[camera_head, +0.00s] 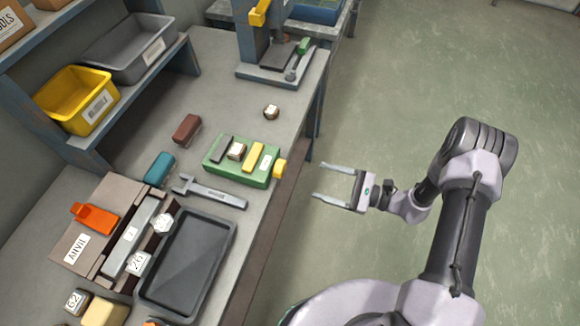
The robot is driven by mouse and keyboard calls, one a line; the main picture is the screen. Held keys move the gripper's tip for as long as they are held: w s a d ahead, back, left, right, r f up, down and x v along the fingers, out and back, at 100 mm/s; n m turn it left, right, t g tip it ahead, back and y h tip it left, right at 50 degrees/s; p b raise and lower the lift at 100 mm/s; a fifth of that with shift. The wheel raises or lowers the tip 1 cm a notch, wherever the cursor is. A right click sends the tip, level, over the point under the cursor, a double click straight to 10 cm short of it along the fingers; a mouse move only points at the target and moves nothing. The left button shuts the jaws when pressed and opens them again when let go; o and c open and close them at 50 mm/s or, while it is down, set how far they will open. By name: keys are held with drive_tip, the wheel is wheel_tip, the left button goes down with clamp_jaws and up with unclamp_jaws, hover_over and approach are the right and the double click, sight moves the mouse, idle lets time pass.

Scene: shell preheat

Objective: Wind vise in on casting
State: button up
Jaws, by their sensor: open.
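The vise (213,166) is a green block on the bench, with a grey jaw bar on its left, a yellow jaw bar (254,156) and a yellow knob (280,169) at its right end near the bench edge. A small brown and white casting (236,151) sits between the two jaws. It is close to the grey jaw, with a green gap toward the yellow one. My gripper (318,181) is open and empty, its two fingers pointing left toward the bench. It is to the right of the yellow knob and apart from it, seen against the floor.
A wrench (210,194) lies just in front of the vise, and a dark tray (185,265) is nearer. Another small brown and white piece (271,111) stands behind the vise. Teal (159,168) and dark red (187,128) blocks are at left. The floor at right is clear.

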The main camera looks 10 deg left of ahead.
sight(285, 169)
drive_tip(key=a, duration=0.4)
drive_tip(key=a+b, duration=0.1)
drive_tip(key=a, duration=0.3)
drive_tip(key=w+a, duration=0.1)
drive_tip(key=a, duration=0.2)
drive_tip(key=shift+a+b, duration=0.35)
drive_tip(key=shift+a, duration=0.05)
drive_tip(key=shift+c, duration=0.2)
drive_tip(key=c, duration=1.3)
drive_tip(key=m, duration=0.5)
drive_tip(key=shift+m, duration=0.3)
drive_tip(key=m, duration=0.4)
drive_tip(key=shift+w+f+m, duration=0.1)
drive_tip(key=shift+m, duration=0.3)
